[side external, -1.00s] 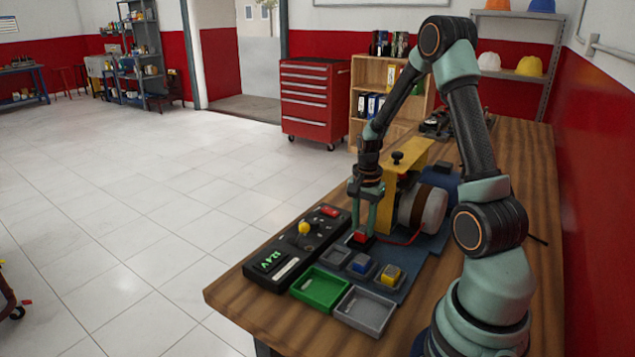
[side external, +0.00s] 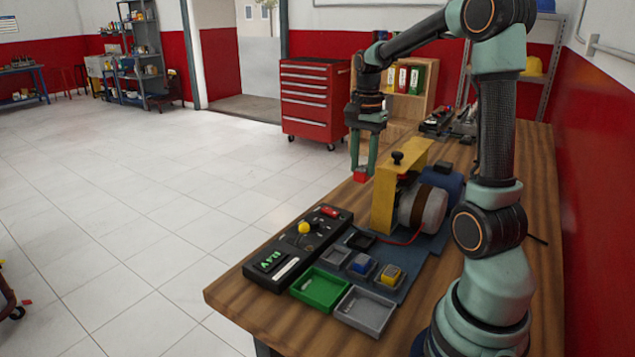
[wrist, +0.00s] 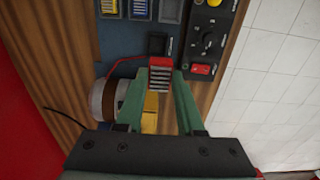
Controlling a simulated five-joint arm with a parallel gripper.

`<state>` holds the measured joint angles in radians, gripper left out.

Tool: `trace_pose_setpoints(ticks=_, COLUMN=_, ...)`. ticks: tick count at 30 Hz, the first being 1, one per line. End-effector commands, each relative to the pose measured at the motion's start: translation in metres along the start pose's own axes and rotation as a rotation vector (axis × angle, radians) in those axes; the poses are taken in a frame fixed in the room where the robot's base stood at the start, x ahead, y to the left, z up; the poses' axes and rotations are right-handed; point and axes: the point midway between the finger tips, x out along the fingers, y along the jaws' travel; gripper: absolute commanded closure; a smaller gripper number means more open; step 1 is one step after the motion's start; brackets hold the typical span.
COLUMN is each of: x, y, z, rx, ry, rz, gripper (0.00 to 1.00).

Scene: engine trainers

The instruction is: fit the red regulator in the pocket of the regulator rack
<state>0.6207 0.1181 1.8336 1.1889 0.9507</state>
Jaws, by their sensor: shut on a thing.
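My gripper (side external: 363,165) is shut on the red regulator (side external: 360,176) and holds it high, clear of the bench. In the wrist view the finned red regulator (wrist: 160,74) sits between the fingertips. The regulator rack is a row of grey pockets on the blue-grey plate. One pocket (side external: 335,256) is empty; it also shows in the wrist view (wrist: 171,11). The blue regulator (side external: 361,264) and the yellow regulator (side external: 391,273) sit in the other two. A black socket (side external: 360,241) beside the rack is empty.
A yellow bracket (side external: 384,200) and a round motor (side external: 423,208) stand on the plate, with a red wire near the socket. A black control panel (side external: 305,240) with a yellow knob lies left. A green tray (side external: 320,289) and a grey tray (side external: 364,311) are in front.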

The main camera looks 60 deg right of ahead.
Motion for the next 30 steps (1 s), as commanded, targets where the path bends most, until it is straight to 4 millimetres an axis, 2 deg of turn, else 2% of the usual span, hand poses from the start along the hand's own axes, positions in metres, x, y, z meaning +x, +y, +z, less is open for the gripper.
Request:
trace_pose_setpoints(ticks=6, x=0.060, y=-0.015, z=0.042, rx=-0.008, ry=-0.005, rz=0.008, gripper=1.00)
trace_pose_setpoints(ticks=12, x=0.099, y=-0.018, z=0.072, rx=-0.004, ry=-0.002, rz=0.005, gripper=1.00)
trace_pose_setpoints(ticks=17, x=0.112, y=-0.017, z=0.081, rx=-0.001, ry=-0.001, rz=0.001, gripper=1.00)
trace_pose_setpoints(ticks=30, x=0.145, y=-0.017, z=0.081, rx=0.000, ry=-0.001, rz=0.003, gripper=1.00)
